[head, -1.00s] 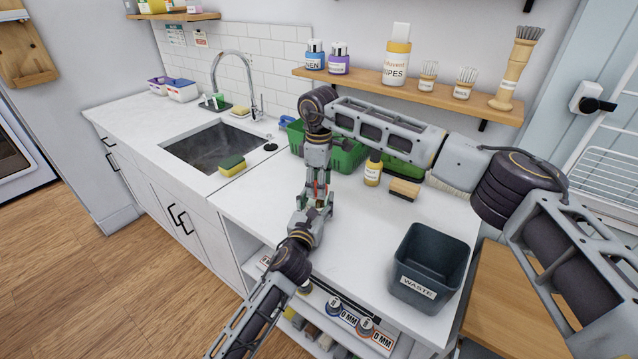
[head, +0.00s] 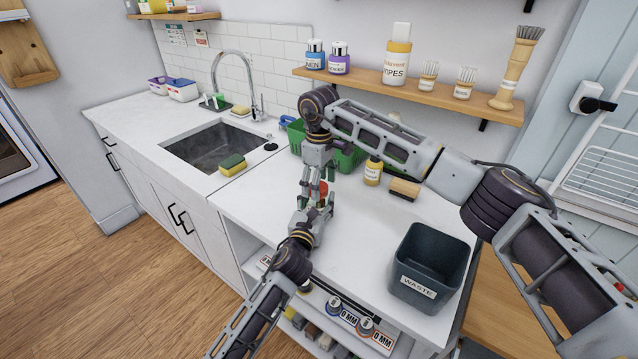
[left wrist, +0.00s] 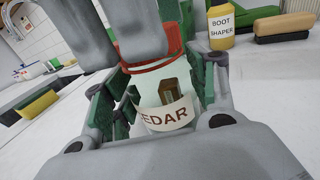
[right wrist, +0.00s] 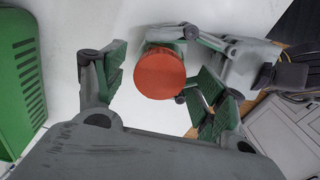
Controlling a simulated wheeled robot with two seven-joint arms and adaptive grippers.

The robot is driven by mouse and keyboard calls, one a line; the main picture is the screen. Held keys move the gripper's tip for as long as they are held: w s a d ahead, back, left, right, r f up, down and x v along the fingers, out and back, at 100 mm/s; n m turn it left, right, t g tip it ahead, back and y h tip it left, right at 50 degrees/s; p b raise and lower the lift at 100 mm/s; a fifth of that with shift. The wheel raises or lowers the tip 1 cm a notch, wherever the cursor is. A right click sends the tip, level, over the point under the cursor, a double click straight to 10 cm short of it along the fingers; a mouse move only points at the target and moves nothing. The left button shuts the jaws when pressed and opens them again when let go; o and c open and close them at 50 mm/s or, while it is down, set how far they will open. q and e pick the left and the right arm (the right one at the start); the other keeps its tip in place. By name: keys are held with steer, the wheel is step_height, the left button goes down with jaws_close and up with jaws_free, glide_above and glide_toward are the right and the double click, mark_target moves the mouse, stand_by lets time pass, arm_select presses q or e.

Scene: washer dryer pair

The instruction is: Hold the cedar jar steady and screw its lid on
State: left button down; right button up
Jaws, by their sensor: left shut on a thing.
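The cedar jar (left wrist: 165,100) is clear, with a white label reading "EDAR" in view and something brown inside. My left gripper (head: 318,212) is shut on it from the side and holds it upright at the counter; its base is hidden. The red lid (right wrist: 160,74) sits on top of the jar and also shows in the head view (head: 322,188). Whether it is fully seated I cannot tell. My right gripper (right wrist: 163,82) points down over the lid. Its green-padded fingers are open and spread on either side, with gaps to the lid.
A boot shaper bottle (head: 373,172) and a brush (head: 404,188) stand behind on the counter, near a green basket (head: 345,158). A waste bin (head: 430,268) is at the right. A sponge (head: 232,165) lies by the sink (head: 208,150). Counter left of the jar is clear.

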steer(key=shift+r, duration=2.2)
steer(key=shift+r, duration=0.1)
steer(key=shift+c, duration=0.4)
